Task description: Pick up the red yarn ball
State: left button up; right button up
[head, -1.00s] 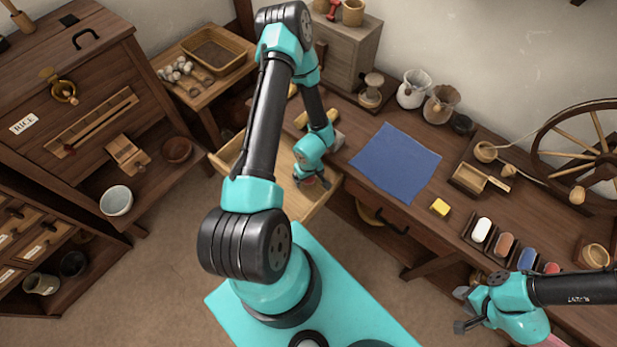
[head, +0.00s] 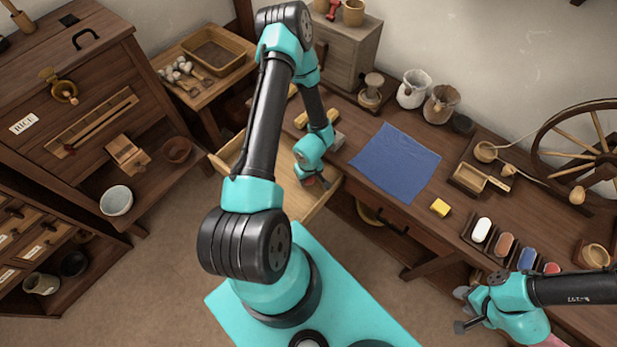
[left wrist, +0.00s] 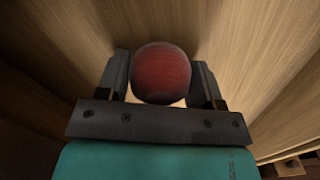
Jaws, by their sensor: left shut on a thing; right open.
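The red yarn ball (left wrist: 161,73) sits between the two fingers of my left gripper (left wrist: 163,84) in the left wrist view, and the gripper is shut on it. In the head view the left gripper (head: 317,183) is low inside the open wooden drawer (head: 316,205). Wooden drawer surfaces surround the ball in the wrist view. My right gripper (head: 462,310) is open and empty at the lower right, in front of the workbench.
Several coloured pieces stand in dark holders toward the right, beside a spinning wheel (head: 590,150). The drawer walls are close around my left gripper.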

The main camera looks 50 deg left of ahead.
pick_arm(q)
jog(key=shift+r, duration=0.15)
jog(key=shift+c, duration=0.2)
notch_tip(320, 180, up, 10)
jog(key=shift+f, duration=0.1)
dwell(0.4)
